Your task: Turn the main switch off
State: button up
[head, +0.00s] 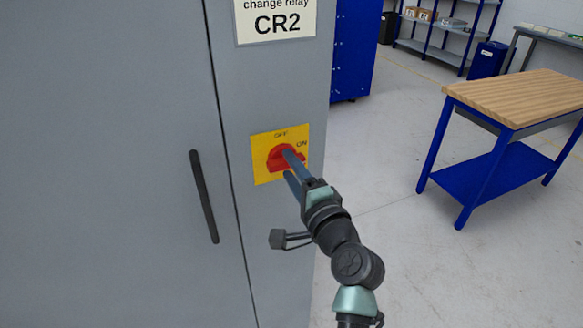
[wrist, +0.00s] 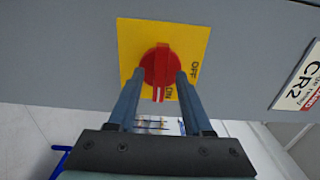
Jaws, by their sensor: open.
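The main switch is a red rotary knob (head: 273,163) on a yellow plate (head: 264,176), mounted on the grey cabinet front. The plate is marked OFF at the top and ON at the right. In the wrist view the red knob (wrist: 158,62) has a white mark on its handle, which points toward the ON label. My gripper (head: 288,163) is at the knob. In the wrist view my gripper (wrist: 160,76) is open, with one finger on each side of the handle. Gaps seem to show beside it; I cannot tell whether either finger touches.
A CR2 label (head: 275,24) sits above the switch. A black door handle (head: 204,196) is on the cabinet to the left. A blue workbench with a wooden top (head: 520,97) stands at the right. The floor between is clear.

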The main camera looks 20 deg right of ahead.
grip_shut()
dwell(0.3)
jog(key=shift+f+n+b, duration=0.1)
jog(key=shift+n+b, duration=0.2)
jog(key=shift+b, duration=0.15)
jog(key=n+b, duration=0.2)
jog(key=b, duration=0.1)
jog(key=shift+f+n, duration=0.15)
jog(key=shift+n, duration=0.25)
jog(key=n+b, duration=0.9)
jog(key=n, duration=0.1)
jog(key=shift+n+b, duration=0.3)
jog(key=shift+n, duration=0.1)
jog(key=shift+n+b, duration=1.3)
jog(key=shift+n, duration=0.5)
jog(key=shift+r, duration=0.2)
